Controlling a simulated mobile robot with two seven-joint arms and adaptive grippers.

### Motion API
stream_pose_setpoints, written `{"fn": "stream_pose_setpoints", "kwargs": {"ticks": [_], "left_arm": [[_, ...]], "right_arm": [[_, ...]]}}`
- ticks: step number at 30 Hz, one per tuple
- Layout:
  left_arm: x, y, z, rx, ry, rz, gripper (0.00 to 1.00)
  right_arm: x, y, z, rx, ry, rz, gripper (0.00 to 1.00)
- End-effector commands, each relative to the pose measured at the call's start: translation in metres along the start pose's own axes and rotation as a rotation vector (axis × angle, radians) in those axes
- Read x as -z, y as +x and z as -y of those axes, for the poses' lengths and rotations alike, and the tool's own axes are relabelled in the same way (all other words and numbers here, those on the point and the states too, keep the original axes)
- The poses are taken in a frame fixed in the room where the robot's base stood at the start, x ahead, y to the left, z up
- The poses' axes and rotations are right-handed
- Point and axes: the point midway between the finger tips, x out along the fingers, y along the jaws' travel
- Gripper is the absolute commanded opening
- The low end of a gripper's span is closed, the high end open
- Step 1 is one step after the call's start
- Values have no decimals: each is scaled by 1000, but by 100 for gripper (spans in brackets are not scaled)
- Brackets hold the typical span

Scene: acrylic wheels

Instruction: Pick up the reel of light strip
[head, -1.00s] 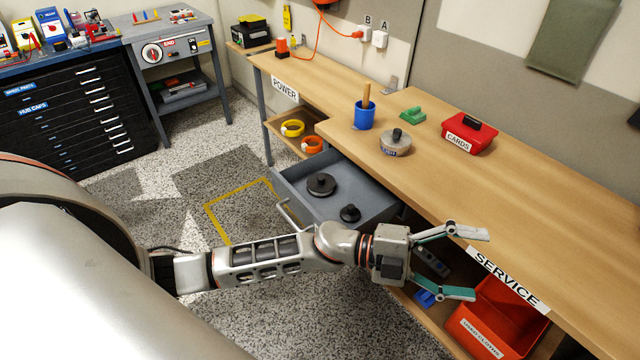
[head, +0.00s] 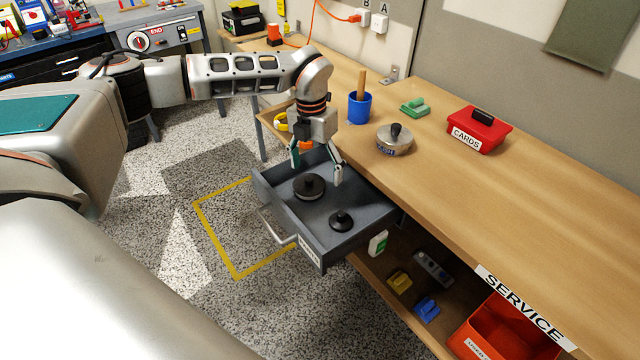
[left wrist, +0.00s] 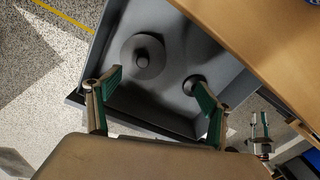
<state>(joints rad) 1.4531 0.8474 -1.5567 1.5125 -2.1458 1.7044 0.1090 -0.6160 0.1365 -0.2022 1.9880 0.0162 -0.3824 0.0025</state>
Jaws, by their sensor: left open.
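The grey drawer (head: 322,246) is pulled out below the bench. A larger dark disc with a knob (head: 309,187), which looks like the reel, lies in it, with a smaller knobbed disc (head: 341,221) nearer its front right. Both also show in the left wrist view, the larger (left wrist: 142,58) at upper middle and the smaller (left wrist: 194,85) by the right finger. My left gripper (head: 317,172) points down over the drawer, open and empty, its fingers apart above the larger disc's far side. What looks like my right gripper (left wrist: 260,132) shows small at right in the wrist view.
On the bench (head: 500,210) stand a blue cup (head: 359,108), a round tin (head: 394,139), a green block (head: 414,107) and a red CARDS box (head: 478,130). An orange bin (head: 505,325) sits below. Floor left of the drawer is clear.

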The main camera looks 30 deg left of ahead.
Motion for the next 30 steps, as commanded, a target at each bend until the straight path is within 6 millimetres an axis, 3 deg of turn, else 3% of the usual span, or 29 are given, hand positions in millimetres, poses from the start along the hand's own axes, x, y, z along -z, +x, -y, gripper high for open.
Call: {"fn": "stream_pose_setpoints", "kwargs": {"ticks": [1,5,16,24,30], "left_arm": [[-2,0,-13,-28,-18,1,80],[-4,0,-26,-62,-37,2,80],[-5,30,-29,-61,-37,4,80],[-6,69,-34,-59,-36,2,80],[-7,72,-34,-59,-36,6,80]], "right_arm": [[-2,2,1,1,0,-2,25],[-7,-2,4,5,1,5,25],[-25,-6,10,14,-1,33,25],[-27,0,7,8,-9,29,25],[-20,3,1,-1,-13,17,25]]}}
